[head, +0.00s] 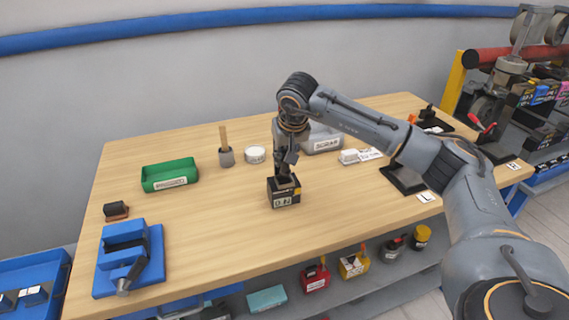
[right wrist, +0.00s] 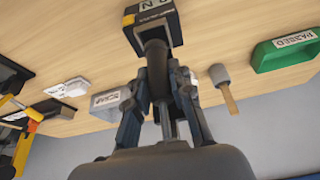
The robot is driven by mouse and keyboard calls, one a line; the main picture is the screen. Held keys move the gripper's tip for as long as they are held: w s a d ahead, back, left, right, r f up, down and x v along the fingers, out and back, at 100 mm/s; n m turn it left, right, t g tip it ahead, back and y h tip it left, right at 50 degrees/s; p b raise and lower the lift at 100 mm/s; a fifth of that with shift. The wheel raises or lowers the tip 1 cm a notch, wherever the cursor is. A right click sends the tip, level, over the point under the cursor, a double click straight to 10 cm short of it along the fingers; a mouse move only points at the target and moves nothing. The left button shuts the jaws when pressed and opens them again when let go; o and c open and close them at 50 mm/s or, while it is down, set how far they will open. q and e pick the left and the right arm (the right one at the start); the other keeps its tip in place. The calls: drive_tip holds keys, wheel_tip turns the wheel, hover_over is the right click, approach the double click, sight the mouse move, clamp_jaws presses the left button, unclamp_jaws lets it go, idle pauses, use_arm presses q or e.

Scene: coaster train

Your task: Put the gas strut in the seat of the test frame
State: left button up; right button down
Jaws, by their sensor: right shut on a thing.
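My right gripper (head: 284,166) points down over the table and is shut on the gas strut (right wrist: 157,72), a dark cylinder with a thin pale rod running back between the fingers. A small black block with a yellow patch and a white readout, apparently the test frame (head: 283,200), stands on the table directly below; it also shows at the top of the right wrist view (right wrist: 150,22). The strut's far end meets the block's top; how deep it sits in the seat is hidden. My left gripper is out of view.
A blue vise (head: 128,262) is at the left, a black stand (head: 404,180) at the right. The front middle is clear.

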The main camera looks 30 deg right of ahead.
sight(284, 167)
drive_tip(key=shift+w+d+f, duration=0.2)
drive_tip(key=shift+w+f, duration=0.2)
drive_tip(key=shift+f, duration=0.05)
drive_tip(key=f, duration=0.1)
drive_tip(key=f+p, duration=0.1)
drive_tip(key=f, duration=0.1)
drive_tip(key=shift+w+d+f+p, duration=0.1)
drive_tip(key=shift+w+f+p, duration=0.1)
drive_tip(key=shift+f+p, duration=0.1)
drive_tip(key=c, duration=1.2)
unclamp_jaws()
drive_tip(key=shift+f, duration=0.1)
drive_tip(key=b+v, duration=0.2)
drive_tip(key=v, duration=1)
drive_tip(key=shift+s+b, duration=0.1)
drive_tip(key=shift+b, duration=0.2)
